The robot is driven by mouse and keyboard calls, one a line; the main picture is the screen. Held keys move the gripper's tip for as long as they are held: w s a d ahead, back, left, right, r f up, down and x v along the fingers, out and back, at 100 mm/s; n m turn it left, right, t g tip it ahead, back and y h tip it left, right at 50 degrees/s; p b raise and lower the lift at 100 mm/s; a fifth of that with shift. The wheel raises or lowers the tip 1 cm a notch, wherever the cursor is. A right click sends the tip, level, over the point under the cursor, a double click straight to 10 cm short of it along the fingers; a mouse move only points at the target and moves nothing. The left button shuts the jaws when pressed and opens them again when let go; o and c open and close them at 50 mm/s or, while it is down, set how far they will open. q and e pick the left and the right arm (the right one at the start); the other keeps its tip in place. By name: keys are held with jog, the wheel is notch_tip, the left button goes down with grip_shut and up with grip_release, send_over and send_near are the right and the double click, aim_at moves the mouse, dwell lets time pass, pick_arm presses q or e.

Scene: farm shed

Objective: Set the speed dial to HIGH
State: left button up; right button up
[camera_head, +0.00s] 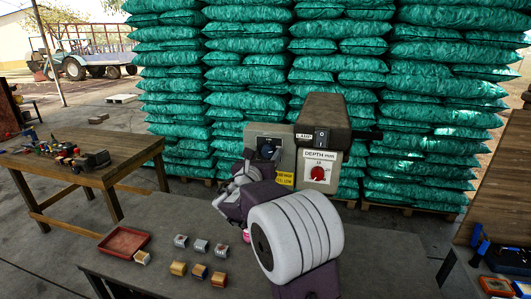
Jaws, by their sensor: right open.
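A grey machine panel (284,135) stands at the middle of the head view, with a dark knob (267,150) on its face. The knob may be the speed dial; I cannot read a label or its setting. My right gripper (252,163) is open just in front of this knob, and its wrist and arm hide the panel's lower left. I cannot tell whether the fingers touch the knob. My left gripper is not in view.
Right of the knob are a red depth dial (318,173), a lamp switch (321,137) and a yellow warning label (285,178). A red tray (124,229) and several small blocks lie on the bench in front. Stacked green sacks (170,65) stand behind.

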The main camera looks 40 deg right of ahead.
jog(key=shift+a, duration=0.1)
grip_shut()
jog(key=shift+f+b, duration=0.15)
jog(key=shift+b, duration=0.25)
jog(key=m+b, duration=0.9)
jog(key=b, duration=0.2)
jog(key=shift+y, duration=0.3)
jog(key=m+b, duration=0.2)
jog(key=b, duration=0.1)
jog(key=shift+m, duration=0.4)
jog(key=shift+m+b, duration=0.55)
jog(key=shift+m, duration=0.25)
jog(key=shift+r, duration=0.25)
